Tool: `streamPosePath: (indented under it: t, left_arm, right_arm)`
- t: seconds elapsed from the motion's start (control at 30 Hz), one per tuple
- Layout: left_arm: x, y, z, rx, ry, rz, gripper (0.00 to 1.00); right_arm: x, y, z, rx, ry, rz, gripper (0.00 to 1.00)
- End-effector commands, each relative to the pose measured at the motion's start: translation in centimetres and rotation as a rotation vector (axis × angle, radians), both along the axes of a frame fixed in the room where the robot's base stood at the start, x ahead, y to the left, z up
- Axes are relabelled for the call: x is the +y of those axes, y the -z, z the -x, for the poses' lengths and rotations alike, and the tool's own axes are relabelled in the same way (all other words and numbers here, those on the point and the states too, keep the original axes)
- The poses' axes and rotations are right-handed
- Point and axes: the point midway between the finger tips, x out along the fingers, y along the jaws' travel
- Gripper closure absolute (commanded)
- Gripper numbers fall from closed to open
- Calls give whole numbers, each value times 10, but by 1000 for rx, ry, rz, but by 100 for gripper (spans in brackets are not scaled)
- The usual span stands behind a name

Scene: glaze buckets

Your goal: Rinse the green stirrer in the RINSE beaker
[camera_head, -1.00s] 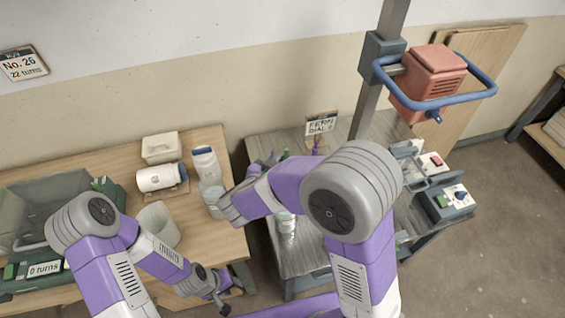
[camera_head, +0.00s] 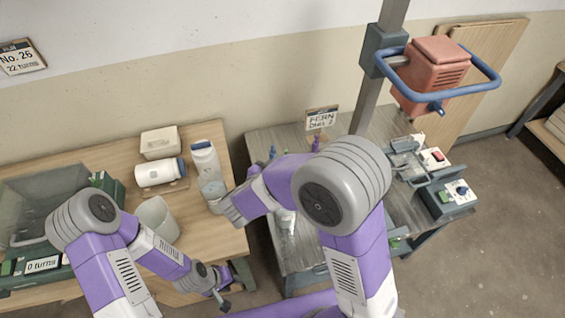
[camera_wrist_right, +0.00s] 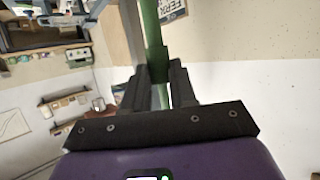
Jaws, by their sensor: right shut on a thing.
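The green stirrer (camera_wrist_right: 152,40) is upright in the right wrist view, between the two dark fingers of my right gripper (camera_wrist_right: 165,85), which is shut on it. In the head view my right forearm and wrist hide the fingers and the stirrer. A wider pale beaker (camera_head: 157,220) stands further left. I cannot read a RINSE label on either. My left gripper (camera_head: 221,298) hangs low at the table's front edge, and its jaw opening is unclear.
A white bottle (camera_head: 204,160), a lying white jar (camera_head: 158,173) and a pale box (camera_head: 160,142) stand behind the beakers. A red mixer head with a blue ring handle (camera_head: 436,75) overhangs the grey table (camera_head: 300,265). A green-grey tub (camera_head: 45,200) is at left.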

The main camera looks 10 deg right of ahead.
Motion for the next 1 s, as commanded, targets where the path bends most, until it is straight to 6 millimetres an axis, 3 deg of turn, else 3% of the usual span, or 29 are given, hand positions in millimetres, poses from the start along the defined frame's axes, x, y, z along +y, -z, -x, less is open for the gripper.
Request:
streamPosePath:
  t: [1.0]
  left_arm:
    - [0, 37, 0, 0, 0, 0, 62]
  right_arm:
    - [0, 63, 0, 0, 1, 1, 100]
